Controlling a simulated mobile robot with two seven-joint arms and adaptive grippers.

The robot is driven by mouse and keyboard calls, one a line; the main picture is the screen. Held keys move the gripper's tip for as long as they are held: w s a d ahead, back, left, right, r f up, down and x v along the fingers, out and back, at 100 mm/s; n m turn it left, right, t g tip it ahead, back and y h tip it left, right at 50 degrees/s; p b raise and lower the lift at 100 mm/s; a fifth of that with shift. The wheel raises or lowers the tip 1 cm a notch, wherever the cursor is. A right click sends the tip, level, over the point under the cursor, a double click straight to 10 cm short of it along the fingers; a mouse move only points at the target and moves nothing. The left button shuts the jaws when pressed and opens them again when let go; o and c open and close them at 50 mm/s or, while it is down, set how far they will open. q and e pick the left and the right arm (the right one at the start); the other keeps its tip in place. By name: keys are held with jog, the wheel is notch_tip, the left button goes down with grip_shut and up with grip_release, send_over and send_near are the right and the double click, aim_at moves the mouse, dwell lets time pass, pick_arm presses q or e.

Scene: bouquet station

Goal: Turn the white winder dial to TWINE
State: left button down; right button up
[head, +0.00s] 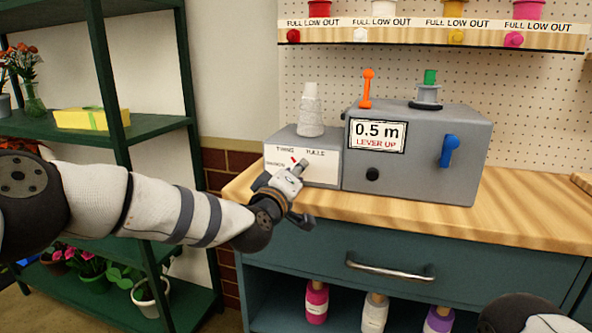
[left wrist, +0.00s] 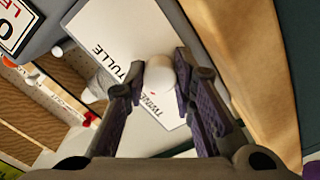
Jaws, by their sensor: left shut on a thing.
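The white winder dial (left wrist: 166,76) is on the pale label panel (head: 322,172) of the low grey box. In the left wrist view it sits between my two fingertips. My left gripper (head: 299,168) is shut on it and hides most of it in the head view. The panel reads TWINE at upper left and TULLE at upper right, with a third, unreadable label at left. A small red mark shows just below TWINE, beside the gripper. I cannot tell exactly where the dial points. My right gripper is out of view.
A white cone spool (head: 311,112) stands on the low box. The larger grey machine (head: 415,150) beside it has an orange lever, a blue handle and a display reading 0.5 m, LEVER UP. A green shelf rack (head: 150,128) stands left. The wooden counter (head: 450,222) is clear in front.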

pick_arm(q)
jog(key=shift+r+m, duration=0.15)
jog(key=shift+m, duration=0.55)
jog(key=c, duration=1.6)
grip_release()
